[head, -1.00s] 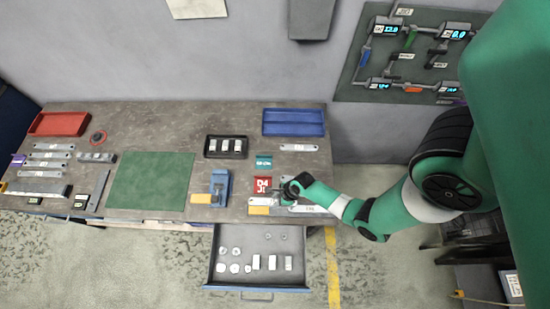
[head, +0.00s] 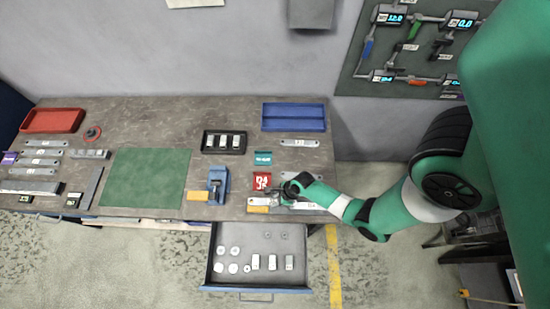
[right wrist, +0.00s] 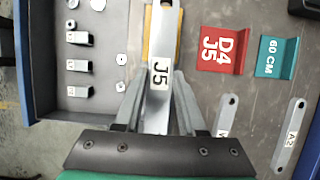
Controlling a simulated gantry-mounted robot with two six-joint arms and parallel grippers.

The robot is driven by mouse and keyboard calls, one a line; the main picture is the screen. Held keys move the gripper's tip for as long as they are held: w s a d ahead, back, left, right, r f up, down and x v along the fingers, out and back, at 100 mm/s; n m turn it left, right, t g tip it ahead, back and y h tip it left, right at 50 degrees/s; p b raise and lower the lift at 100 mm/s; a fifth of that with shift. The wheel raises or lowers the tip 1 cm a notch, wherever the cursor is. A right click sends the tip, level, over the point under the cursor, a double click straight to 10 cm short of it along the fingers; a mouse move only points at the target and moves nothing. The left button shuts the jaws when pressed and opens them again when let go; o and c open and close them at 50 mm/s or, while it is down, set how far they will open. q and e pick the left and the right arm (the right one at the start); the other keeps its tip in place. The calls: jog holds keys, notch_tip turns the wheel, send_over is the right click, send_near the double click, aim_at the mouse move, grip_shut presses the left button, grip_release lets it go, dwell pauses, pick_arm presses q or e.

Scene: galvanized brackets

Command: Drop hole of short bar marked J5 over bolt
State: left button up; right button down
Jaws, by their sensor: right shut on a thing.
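The short bar marked J5 (right wrist: 160,75) is a flat grey metal bar with a white label, in the middle of the right wrist view. My right gripper (right wrist: 158,95) is shut on it, one finger along each side. The bar's far end reaches the top edge of that view, beside a yellow piece. In the head view my right gripper (head: 276,193) is low over the front edge of the bench, just below the red sign. I cannot pick out the bolt in either view. My left gripper is not in view.
A red D4 J5 sign (right wrist: 222,50) and a teal sign (right wrist: 275,57) stand close by. A bar marked A2 (right wrist: 288,135) lies right. An open drawer (head: 214,262) with small parts sits below the bench front. A blue vise (head: 218,183) stands left; the green mat (head: 150,178) is clear.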

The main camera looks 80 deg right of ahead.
jog(key=shift+f+b, duration=1.45)
jog(key=shift+f, duration=0.6)
dwell(0.5)
jog(key=shift+c, duration=2.1)
grip_release()
jog(key=shift+r, duration=0.1)
jog(key=p+v, duration=0.5)
jog(key=v, duration=0.2)
jog(key=shift+r, duration=0.1)
jog(key=shift+s+r, duration=0.15)
